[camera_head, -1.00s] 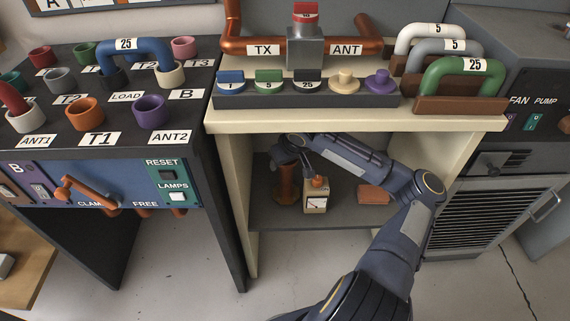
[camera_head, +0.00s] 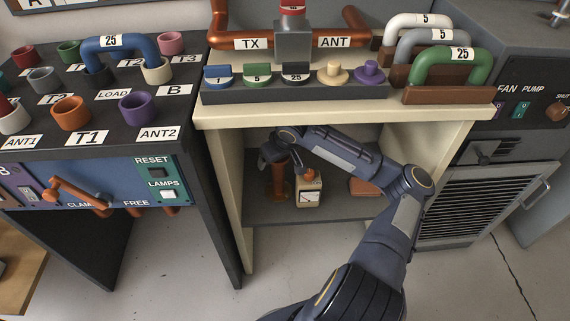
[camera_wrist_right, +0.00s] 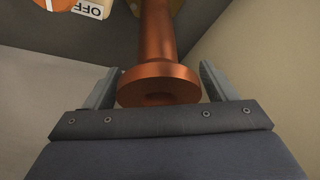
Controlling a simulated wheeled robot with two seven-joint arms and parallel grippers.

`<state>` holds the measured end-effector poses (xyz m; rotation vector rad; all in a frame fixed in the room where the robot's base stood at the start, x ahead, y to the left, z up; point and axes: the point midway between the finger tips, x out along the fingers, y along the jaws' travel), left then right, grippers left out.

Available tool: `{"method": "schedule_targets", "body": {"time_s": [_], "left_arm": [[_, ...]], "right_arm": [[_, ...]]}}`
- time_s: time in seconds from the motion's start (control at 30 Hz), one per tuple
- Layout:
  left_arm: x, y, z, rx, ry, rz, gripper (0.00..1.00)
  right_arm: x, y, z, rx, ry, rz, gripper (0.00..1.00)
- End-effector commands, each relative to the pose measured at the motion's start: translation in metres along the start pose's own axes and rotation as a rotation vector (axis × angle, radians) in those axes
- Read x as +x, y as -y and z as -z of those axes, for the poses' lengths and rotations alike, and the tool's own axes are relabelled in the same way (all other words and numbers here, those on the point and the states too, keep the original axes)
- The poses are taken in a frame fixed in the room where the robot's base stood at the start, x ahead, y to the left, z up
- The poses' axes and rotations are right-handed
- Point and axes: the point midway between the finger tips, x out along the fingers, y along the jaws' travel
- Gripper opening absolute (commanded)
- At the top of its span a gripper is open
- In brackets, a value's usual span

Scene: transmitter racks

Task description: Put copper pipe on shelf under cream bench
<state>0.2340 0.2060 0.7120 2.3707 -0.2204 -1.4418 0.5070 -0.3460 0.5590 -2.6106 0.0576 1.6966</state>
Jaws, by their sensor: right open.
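A copper pipe (camera_head: 278,184) with a wide flange stands upright on the grey shelf (camera_head: 330,208) under the cream bench (camera_head: 350,114). My right arm reaches in under the bench top, and its gripper (camera_head: 284,162) is at the pipe's upper end. In the right wrist view, the pipe's flanged end (camera_wrist_right: 158,84) sits between the two open fingers of my right gripper (camera_wrist_right: 158,88), with a gap visible at least on the right side. The arm hides part of the pipe's upper end in the head view. My left gripper is not in view.
A small cream meter box (camera_head: 308,192) with an orange knob stands close right of the pipe. A reddish-brown block (camera_head: 363,187) lies farther right on the shelf. The bench's side panels (camera_head: 228,185) bound the space. The shelf front is clear.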

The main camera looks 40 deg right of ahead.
Motion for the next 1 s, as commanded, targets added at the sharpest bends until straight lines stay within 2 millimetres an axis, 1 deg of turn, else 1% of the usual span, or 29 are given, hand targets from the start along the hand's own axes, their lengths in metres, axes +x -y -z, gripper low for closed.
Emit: {"method": "schedule_targets", "body": {"time_s": [0.17,0.3,0.5,0.63,0.8,0.87,0.97,1.0], "left_arm": [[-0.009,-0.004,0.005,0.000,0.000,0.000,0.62],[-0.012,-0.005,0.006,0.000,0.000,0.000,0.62],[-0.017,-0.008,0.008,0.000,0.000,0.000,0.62],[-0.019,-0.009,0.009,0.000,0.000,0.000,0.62],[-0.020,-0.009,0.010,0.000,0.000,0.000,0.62],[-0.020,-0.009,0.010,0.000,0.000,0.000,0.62],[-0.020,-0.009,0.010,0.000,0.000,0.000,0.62],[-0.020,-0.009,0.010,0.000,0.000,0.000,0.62]], "right_arm": [[-0.032,-0.002,0.002,-0.003,-0.004,-0.007,0.78],[-0.044,-0.002,-0.031,-0.002,0.001,-0.007,0.78],[-0.063,-0.002,-0.073,-0.001,0.000,-0.007,0.78],[-0.072,-0.002,-0.093,0.001,0.000,-0.005,0.78],[-0.077,0.000,-0.107,-0.004,0.002,-0.003,0.78],[-0.077,0.005,-0.111,-0.028,0.018,-0.001,0.78],[-0.075,0.024,-0.123,-0.135,0.096,0.005,0.78],[-0.075,0.034,-0.132,-0.201,0.150,0.003,0.78]]}}
